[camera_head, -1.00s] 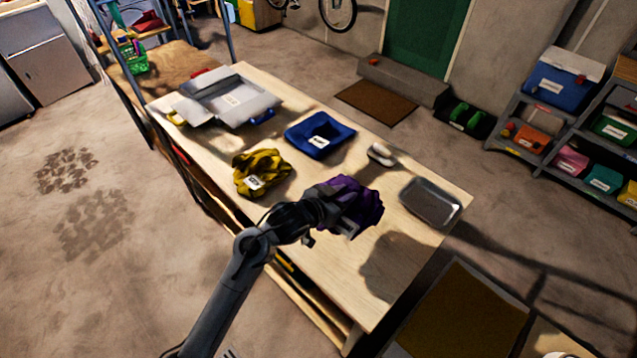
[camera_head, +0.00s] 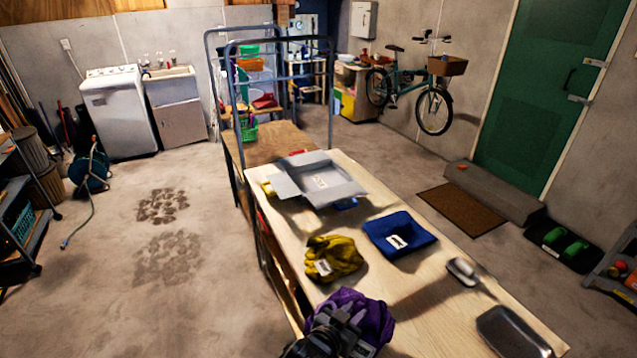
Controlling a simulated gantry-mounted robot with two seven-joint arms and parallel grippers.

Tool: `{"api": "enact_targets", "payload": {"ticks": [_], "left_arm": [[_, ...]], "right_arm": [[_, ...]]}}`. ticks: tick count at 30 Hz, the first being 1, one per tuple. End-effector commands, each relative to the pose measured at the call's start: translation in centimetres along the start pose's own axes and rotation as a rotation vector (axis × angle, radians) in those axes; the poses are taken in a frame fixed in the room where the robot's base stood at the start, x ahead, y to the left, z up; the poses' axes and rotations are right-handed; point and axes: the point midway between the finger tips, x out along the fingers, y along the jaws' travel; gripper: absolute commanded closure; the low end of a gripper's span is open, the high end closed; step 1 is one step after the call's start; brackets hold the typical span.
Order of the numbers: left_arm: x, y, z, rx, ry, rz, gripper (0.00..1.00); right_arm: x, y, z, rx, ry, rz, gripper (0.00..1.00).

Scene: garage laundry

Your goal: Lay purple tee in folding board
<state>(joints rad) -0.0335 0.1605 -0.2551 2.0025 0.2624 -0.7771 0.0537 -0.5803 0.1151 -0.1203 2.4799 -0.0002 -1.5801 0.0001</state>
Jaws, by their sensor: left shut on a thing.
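The purple tee (camera_head: 368,312) is a bunched cloth at the bottom of the head view, over the near part of the wooden table. My left gripper (camera_head: 345,328) is shut on the purple tee; its fingertips are partly hidden by the cloth. The folding board (camera_head: 290,185) is a grey panelled board lying at the far end of the table, with a white label in its middle. No cloth shows on its middle panel. My right gripper is not in view.
A metal-framed shelf (camera_head: 268,143) adjoins the table's far end.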

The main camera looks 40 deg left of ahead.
Motion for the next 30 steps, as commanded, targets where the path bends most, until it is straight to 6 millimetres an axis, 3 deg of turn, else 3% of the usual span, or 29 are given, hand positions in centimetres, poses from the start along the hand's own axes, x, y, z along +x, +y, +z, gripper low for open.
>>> {"api": "enact_targets", "payload": {"ticks": [4,17,21,24,30], "left_arm": [[-0.3,-0.1,2.1,0.0,0.0,0.003,1.0],[-0.4,-0.1,2.7,0.0,0.002,0.003,1.0],[-0.6,0.0,3.8,0.0,-0.017,0.004,1.0],[-2.0,0.3,3.9,-0.016,-0.013,0.012,1.0],[-6.0,0.5,1.6,-0.036,0.006,0.012,1.0]], "right_arm": [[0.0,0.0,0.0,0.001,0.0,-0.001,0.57],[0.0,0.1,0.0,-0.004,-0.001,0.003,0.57],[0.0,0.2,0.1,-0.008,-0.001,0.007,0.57],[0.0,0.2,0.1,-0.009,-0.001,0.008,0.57],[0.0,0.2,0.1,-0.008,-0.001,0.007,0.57]]}}
